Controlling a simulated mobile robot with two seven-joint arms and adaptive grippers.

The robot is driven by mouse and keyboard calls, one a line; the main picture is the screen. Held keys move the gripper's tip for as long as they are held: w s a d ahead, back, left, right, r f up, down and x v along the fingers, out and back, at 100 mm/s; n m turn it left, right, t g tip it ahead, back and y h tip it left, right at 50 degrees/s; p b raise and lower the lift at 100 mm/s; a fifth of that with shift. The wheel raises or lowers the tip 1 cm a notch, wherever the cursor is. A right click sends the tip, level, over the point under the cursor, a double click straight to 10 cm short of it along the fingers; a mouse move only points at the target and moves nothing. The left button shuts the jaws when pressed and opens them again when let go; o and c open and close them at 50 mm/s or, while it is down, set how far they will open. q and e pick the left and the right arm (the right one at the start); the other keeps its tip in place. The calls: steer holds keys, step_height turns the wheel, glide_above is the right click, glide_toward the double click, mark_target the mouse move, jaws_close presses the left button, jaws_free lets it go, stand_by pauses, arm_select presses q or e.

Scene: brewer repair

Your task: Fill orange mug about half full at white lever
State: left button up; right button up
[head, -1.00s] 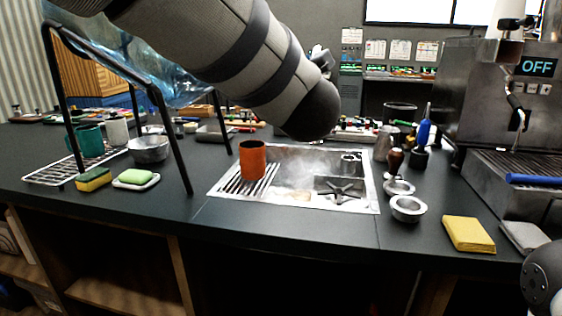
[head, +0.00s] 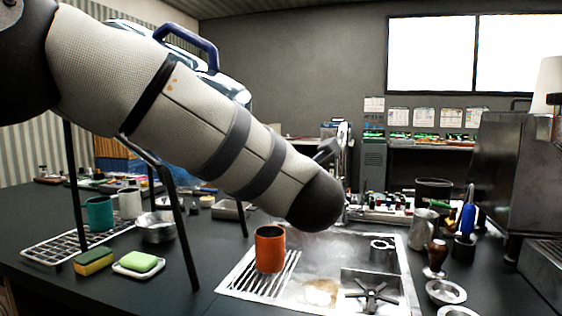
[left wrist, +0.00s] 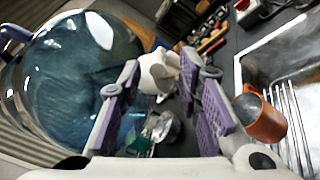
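The orange mug (head: 270,249) stands upright on the slatted left part of the sink. It also shows at the right of the left wrist view (left wrist: 258,116), outside my left gripper. My left gripper (left wrist: 160,68) has its purple fingers spread apart. A white tap-like part (left wrist: 158,73), possibly the white lever, shows between the fingertips beside the big clear blue water bottle (left wrist: 75,75); I cannot tell if they touch it. In the head view my left arm hides this gripper and most of the bottle. The mug's contents cannot be seen. My right gripper is not in view.
The bottle's black stand legs (head: 178,215) rise from the dark counter left of the mug. Left are a rack (head: 62,247) with a teal mug (head: 99,213), a metal bowl (head: 156,228) and sponges. A metal pitcher (head: 422,230) and small metal cups stand right of the sink (head: 407,285).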

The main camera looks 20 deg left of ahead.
arm_select(q)
steer(key=shift+x, duration=1)
steer(key=shift+r, duration=0.15)
jaws_close()
steer(key=shift+s+a+m+t+h, duration=0.1)
steer(key=shift+a+m+t+h, duration=0.3)
steer(key=shift+m+h, duration=0.9)
steer(key=shift+s+a+m+t+h, duration=0.15)
steer(key=shift+a+m+h, duration=0.5)
steer(key=shift+h, duration=1.2)
steer(key=shift+s+a+m+t+h, duration=0.1)
steer(key=shift+a+m+t+h, duration=0.25)
steer(key=shift+m+h, duration=0.95)
steer(key=shift+h, duration=0.35)
